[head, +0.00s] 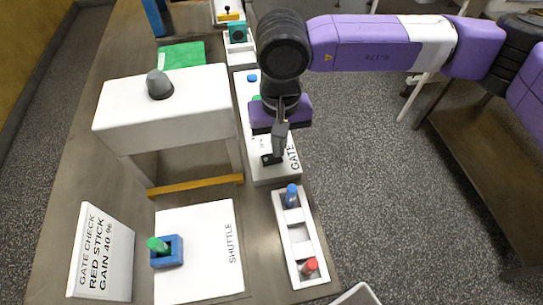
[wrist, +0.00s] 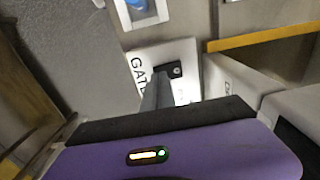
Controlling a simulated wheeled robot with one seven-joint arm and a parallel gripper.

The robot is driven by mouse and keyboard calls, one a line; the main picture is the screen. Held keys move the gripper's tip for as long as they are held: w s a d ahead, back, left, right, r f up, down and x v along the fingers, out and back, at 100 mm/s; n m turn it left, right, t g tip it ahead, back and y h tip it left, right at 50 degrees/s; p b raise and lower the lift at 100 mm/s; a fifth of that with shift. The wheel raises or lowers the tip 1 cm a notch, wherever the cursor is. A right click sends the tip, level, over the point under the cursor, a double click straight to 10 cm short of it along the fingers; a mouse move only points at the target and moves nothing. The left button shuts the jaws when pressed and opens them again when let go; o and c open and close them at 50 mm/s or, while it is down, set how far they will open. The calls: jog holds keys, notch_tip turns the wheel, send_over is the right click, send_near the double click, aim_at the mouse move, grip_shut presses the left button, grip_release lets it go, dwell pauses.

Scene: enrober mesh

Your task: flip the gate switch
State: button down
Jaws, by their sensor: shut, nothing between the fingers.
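The gate switch (head: 270,160) is a small black part on a white panel lettered GATE (head: 288,173), on the right side of the table. It also shows as a black piece with a round spot in the wrist view (wrist: 174,69). My gripper (head: 279,152) is shut and empty, pointing down over the panel with its tip right at the switch. The fingers partly cover the switch, so I cannot tell whether they touch it or which way it is set. In the wrist view the closed fingers (wrist: 158,92) reach toward the black piece.
A white housing (head: 165,95) with a grey dome and orange bar (head: 195,186) stands left of the panel. A white tray (head: 304,240) holds a blue and a red stick. A blue holder (head: 168,260) with a green stick sits on the SHUTTLE plate. A sign (head: 101,255) reads RED STICK.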

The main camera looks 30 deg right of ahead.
jog(key=shift+f+b, duration=0.7)
dwell(0.4)
jog(key=shift+r, duration=0.15)
jog(key=shift+r+p, duration=1.05)
jog(key=shift+r, duration=2.35)
jog(key=shift+s, duration=0.1)
